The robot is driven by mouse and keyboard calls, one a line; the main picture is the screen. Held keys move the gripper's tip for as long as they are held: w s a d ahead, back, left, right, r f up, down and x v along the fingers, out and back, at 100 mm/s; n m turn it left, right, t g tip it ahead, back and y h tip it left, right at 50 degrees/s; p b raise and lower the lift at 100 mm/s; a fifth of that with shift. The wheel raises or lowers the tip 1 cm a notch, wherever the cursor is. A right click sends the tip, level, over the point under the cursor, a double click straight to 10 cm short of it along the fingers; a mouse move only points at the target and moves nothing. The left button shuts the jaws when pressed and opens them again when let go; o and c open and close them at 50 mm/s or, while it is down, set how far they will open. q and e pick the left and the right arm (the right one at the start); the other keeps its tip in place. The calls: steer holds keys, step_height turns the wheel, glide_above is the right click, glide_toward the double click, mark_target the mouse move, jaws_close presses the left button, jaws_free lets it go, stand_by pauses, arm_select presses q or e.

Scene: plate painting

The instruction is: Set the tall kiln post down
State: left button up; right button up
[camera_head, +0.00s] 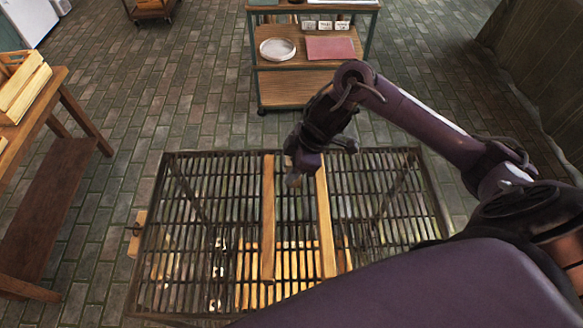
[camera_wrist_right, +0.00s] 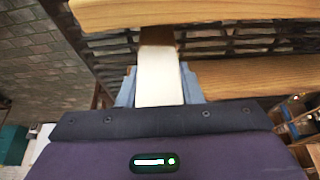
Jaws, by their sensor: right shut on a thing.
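My right gripper (camera_head: 296,172) is above the slatted metal rack (camera_head: 200,187), between two wooden bars, a left bar (camera_head: 268,220) and a right bar (camera_head: 325,220). In the right wrist view the gripper (camera_wrist_right: 160,88) is shut on a pale, block-like kiln post (camera_wrist_right: 160,80). The post points away from the palm into the gap between the bars. Its far end looks brown and shaded, and I cannot tell whether it touches the rack. In the head view the gripper mostly hides the post. My left gripper is out of view.
A shelf cart (camera_head: 290,92) with a white round dish (camera_head: 278,49) and a pink board (camera_head: 330,48) stands behind the rack. A wooden bench (camera_head: 40,190) with a crate (camera_head: 22,85) is at left. Brick floor between them is clear.

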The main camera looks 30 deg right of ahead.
steer(key=o, duration=0.8)
steer(key=shift+c, duration=0.2)
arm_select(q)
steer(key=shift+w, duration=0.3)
arm_select(e)
steer(key=o, duration=0.3)
steer(key=shift+o, duration=0.2)
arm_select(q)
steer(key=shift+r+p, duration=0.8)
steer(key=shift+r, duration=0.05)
arm_select(e)
steer(key=v, duration=1.2)
